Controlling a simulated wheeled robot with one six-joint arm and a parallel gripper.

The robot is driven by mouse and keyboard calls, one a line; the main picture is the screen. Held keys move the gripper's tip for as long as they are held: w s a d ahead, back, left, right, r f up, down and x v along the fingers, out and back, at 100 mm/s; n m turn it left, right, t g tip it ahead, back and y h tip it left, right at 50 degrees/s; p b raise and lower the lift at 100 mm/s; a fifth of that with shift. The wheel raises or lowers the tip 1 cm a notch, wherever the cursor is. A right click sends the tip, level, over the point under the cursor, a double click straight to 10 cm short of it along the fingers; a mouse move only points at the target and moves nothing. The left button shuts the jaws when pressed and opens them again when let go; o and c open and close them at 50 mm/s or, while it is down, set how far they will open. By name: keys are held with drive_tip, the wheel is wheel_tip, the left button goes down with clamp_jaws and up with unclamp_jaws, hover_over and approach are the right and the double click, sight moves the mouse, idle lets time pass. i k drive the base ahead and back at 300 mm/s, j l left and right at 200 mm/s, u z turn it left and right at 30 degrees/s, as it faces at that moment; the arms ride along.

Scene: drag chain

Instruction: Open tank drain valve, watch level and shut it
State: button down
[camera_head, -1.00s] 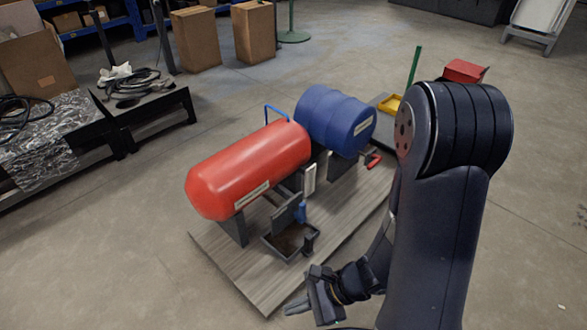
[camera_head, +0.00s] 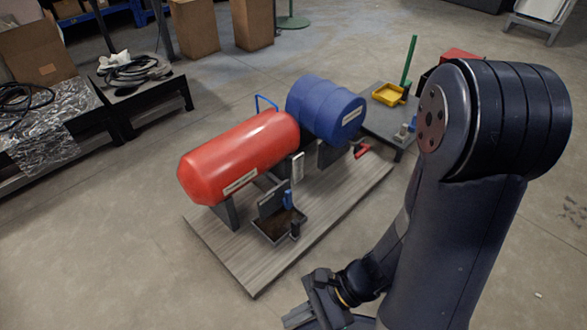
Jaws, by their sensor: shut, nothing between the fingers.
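A red tank (camera_head: 238,157) and a blue drum (camera_head: 326,108) lie on dark stands on a wooden base board (camera_head: 240,265). A small red handle (camera_head: 361,151) sticks out below the blue drum's right end; I cannot tell if it is the drain valve. A pale upright strip (camera_head: 298,168), possibly a level gauge, stands in front of the tanks. A blue part (camera_head: 288,199) stands by an open dark tray (camera_head: 272,231) below the red tank. My gripper (camera_head: 297,318) is shut and empty, low in the picture, in front of the board and apart from it.
A low dark table (camera_head: 378,128) with a yellow bin (camera_head: 389,94) and a green post (camera_head: 409,62) stands behind the drum. Black benches with cables (camera_head: 135,72) stand at left. Cardboard boxes (camera_head: 195,27) stand at the back. The floor in front of the board is clear.

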sight(288, 203)
drive_tip(key=k+l, duration=0.2)
drive_tip(key=i+j+z, duration=0.1)
drive_tip(key=i, duration=1.15)
